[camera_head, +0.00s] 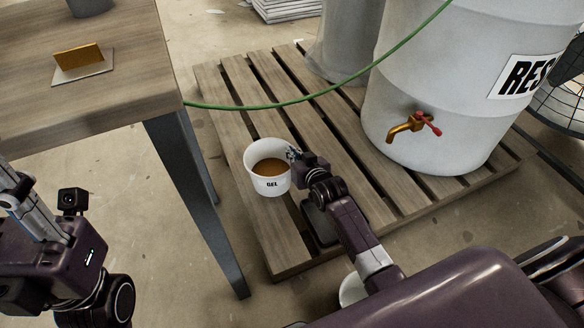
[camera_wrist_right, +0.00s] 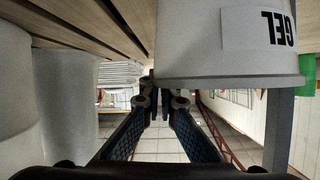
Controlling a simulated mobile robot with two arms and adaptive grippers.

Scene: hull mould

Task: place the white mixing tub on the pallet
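The white mixing tub (camera_head: 270,185) is labelled GEL, stands upright and holds brown contents. It shows over the left part of the wooden pallet (camera_head: 236,83); I cannot tell whether its base touches the boards. My right gripper (camera_head: 293,155) is at the tub's right rim. In the right wrist view the tub (camera_wrist_right: 225,55) appears upside down, and the nearly closed fingers (camera_wrist_right: 160,100) meet at its rim edge, their tips partly hidden. The pallet's boards (camera_wrist_right: 85,20) run along the top left there. My left arm is at the lower left, its fingers unclear.
A large white drum (camera_head: 430,75) with a brass tap (camera_head: 408,127) stands on the pallet beside a grey cylinder (camera_head: 343,45). A green hose (camera_head: 290,101) crosses above the boards. A wooden table (camera_head: 120,95) is at left.

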